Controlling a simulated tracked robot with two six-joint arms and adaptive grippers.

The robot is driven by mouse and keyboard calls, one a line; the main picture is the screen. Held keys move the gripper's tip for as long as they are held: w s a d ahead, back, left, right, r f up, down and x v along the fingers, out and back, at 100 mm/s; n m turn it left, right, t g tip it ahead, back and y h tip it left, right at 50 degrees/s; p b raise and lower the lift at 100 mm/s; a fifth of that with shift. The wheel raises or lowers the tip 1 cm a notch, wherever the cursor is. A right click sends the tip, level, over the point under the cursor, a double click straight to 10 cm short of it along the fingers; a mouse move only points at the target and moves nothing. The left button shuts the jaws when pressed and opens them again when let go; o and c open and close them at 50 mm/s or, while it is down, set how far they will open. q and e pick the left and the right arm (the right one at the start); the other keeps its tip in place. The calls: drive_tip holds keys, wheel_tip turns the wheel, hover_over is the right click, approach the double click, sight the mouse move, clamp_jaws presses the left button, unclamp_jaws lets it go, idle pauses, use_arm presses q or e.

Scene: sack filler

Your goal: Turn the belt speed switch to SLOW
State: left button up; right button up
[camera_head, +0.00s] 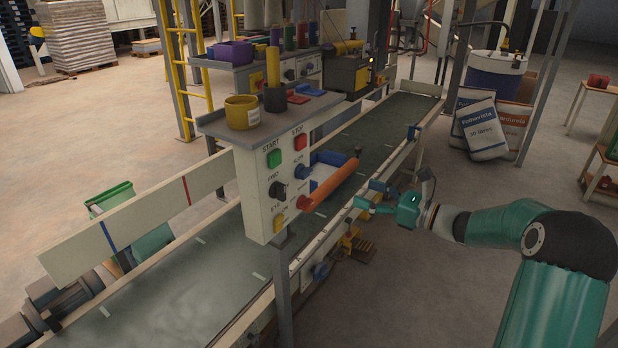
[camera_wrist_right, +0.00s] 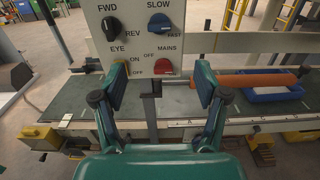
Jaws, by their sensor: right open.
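The belt speed switch is a blue knob (camera_wrist_right: 159,24) on the cream control panel (camera_wrist_right: 127,12), between the printed words SLOW and FAST. Its pointer seems to slant toward FAST, but it is too small to be sure. It also shows in the head view as a blue knob (camera_head: 303,172) under the SLOW label. My right gripper (camera_head: 368,195) is open and empty, to the right of the panel and apart from it. My left gripper is not in view.
The black FWD/REV knob (camera_wrist_right: 111,28) is left of the blue one. The yellow EYE switch (camera_wrist_right: 121,72) and red MAINS switch (camera_wrist_right: 163,67) sit below. An orange cylinder (camera_head: 331,184) lies near a white-lined blue tray (camera_head: 335,160). The conveyor belt (camera_head: 205,275) runs behind the panel.

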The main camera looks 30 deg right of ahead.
sight(309, 174)
drive_tip(key=p+x, duration=0.3)
drive_tip(key=x, duration=1.3)
drive_tip(key=shift+w+a, duration=0.15)
